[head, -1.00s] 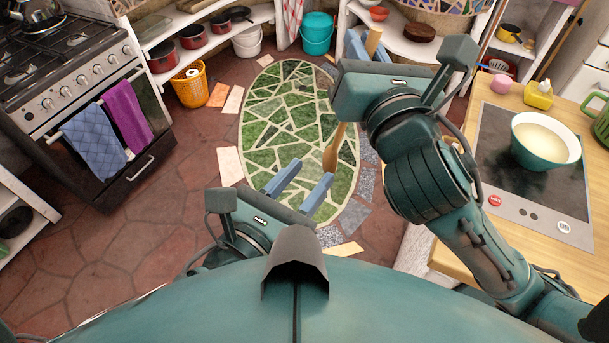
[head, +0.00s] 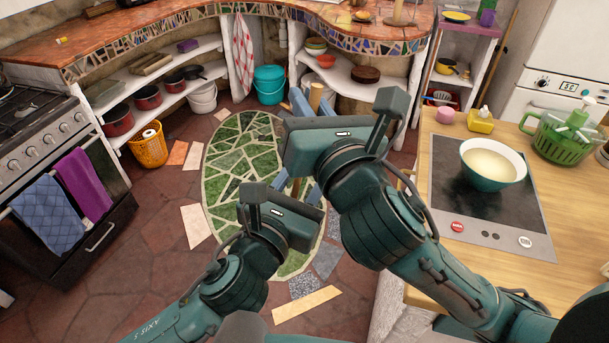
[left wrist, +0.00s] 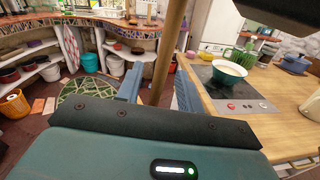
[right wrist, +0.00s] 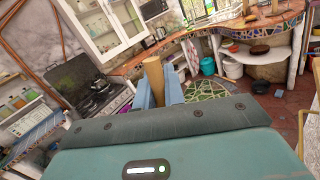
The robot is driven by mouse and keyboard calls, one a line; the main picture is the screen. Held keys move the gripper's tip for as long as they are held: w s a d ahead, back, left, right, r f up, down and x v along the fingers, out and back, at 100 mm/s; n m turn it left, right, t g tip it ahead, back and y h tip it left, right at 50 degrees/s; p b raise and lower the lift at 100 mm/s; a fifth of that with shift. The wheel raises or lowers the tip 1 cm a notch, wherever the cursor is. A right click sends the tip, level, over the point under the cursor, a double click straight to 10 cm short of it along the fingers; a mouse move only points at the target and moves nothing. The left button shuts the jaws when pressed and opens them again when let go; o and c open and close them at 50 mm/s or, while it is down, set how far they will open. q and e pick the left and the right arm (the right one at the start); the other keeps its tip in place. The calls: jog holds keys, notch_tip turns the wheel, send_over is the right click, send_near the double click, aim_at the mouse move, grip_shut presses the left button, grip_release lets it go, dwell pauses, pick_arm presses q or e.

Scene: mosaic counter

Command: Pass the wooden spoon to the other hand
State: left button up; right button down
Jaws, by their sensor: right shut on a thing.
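The wooden spoon (head: 316,95) is in my right gripper (head: 312,104), over the floor in the head view. One end sticks out past the blue fingers; the middle is hidden behind my right wrist. In the right wrist view the spoon (right wrist: 153,78) stands between the two fingers, which are shut on it. My left gripper (head: 298,187) is below and slightly left of the right one, partly hidden by its own wrist. In the left wrist view the spoon's shaft (left wrist: 166,60) passes upright between the left fingers, which are apart, with a gap visible beside it.
A stove (head: 60,170) stands at left. A green mosaic patch (head: 225,180) lies on the open floor.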

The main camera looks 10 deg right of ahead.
pick_arm(q)
jog(key=shift+w+d, duration=0.15)
jog(key=shift+w, duration=0.05)
jog(key=shift+c, duration=0.6)
grip_shut()
pick_arm(e)
jog(key=c, duration=1.4)
grip_release()
jog(key=shift+r, duration=0.1)
